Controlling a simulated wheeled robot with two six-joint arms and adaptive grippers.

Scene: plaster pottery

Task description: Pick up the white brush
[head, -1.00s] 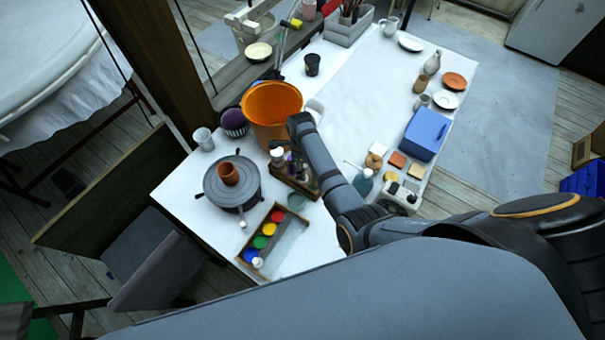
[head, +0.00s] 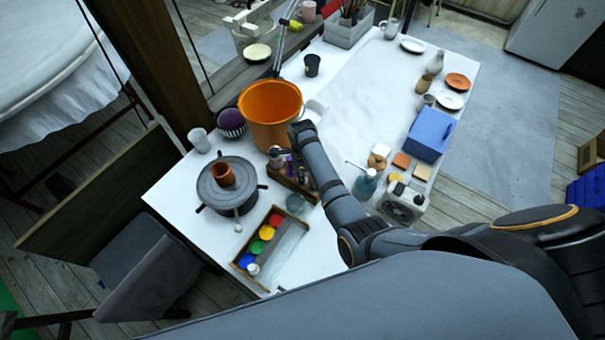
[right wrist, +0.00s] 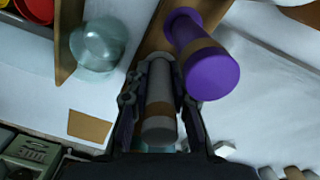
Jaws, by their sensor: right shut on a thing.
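A pale grey-white cylinder with a brown band, which I take to be the white brush (right wrist: 158,122), stands between the fingers of my right gripper (right wrist: 157,92) in the right wrist view. The fingers are shut on it. A purple cylinder with a brown band (right wrist: 208,68) stands beside it. Both are at a wooden holder (right wrist: 152,35), which shows in the head view (head: 302,189) in front of the orange bucket. In the head view, my right gripper (head: 279,152) is at the holder's far left end, partly hidden by my wrist. My left gripper is not in view.
The orange bucket (head: 270,112) is close behind my gripper. A clear glass (right wrist: 98,45) is beside the holder. A paint box (head: 262,243), a banding wheel with a clay pot (head: 223,175) and a spray bottle (head: 366,184) stand nearby. The table's back middle is clear.

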